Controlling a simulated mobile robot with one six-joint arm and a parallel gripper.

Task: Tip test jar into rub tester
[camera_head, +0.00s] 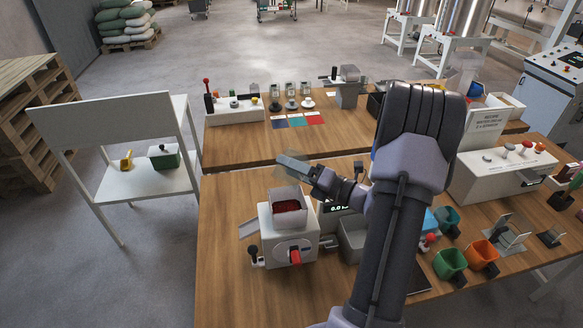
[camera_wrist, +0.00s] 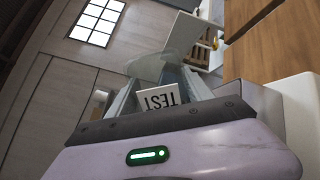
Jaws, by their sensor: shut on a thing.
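My gripper (camera_head: 290,168) is above the back of the hopper, shut on the clear test jar (camera_head: 284,177). In the wrist view the jar (camera_wrist: 158,66) is between the fingers, with a white TEST label (camera_wrist: 157,98) upside down. The wrist view is rolled well over and the jar looks tipped. I cannot make out any contents in the jar.
Green (camera_head: 449,263) and orange (camera_head: 481,254) cups sit farther right. A white side table (camera_head: 146,180) stands left. The table's left front is clear.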

